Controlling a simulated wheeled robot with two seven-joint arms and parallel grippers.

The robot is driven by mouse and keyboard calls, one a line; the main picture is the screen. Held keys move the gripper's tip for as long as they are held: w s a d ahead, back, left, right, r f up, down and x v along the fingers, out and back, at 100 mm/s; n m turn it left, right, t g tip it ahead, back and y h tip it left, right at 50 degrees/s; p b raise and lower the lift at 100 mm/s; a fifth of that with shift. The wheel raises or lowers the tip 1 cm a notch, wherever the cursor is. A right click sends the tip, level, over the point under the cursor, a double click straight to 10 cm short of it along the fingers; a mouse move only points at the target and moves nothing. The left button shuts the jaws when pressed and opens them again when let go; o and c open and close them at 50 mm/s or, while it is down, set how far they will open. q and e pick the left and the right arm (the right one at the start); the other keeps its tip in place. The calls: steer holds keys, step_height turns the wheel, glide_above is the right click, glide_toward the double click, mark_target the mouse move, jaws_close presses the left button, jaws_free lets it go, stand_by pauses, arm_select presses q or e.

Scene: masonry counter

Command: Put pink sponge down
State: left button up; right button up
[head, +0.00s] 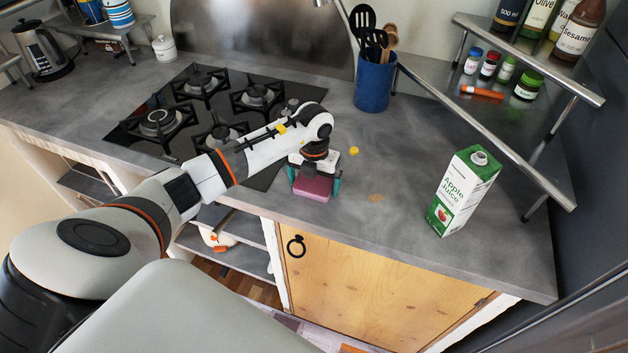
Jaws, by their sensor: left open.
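The pink sponge (313,186) is a small block at the front part of the grey counter (400,196), just right of the stove. My left gripper (314,182) is directly over it and points down, with one teal-tipped finger on each side of the sponge. The jaws are open around it. The sponge looks to be at the counter surface, though its underside is hidden. My right gripper is out of view.
A green and white apple juice carton (461,192) stands to the right. A blue utensil pot (374,84) stands behind. The black gas stove (190,110) is left. A small yellow piece (354,151) and a brownish stain (375,198) lie nearby. The counter between sponge and carton is mostly clear.

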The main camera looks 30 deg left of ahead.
mark_target(314, 182)
arm_select(q)
steer(key=shift+r, duration=0.6)
step_height(314, 182, up, 11)
steer(key=b, duration=0.3)
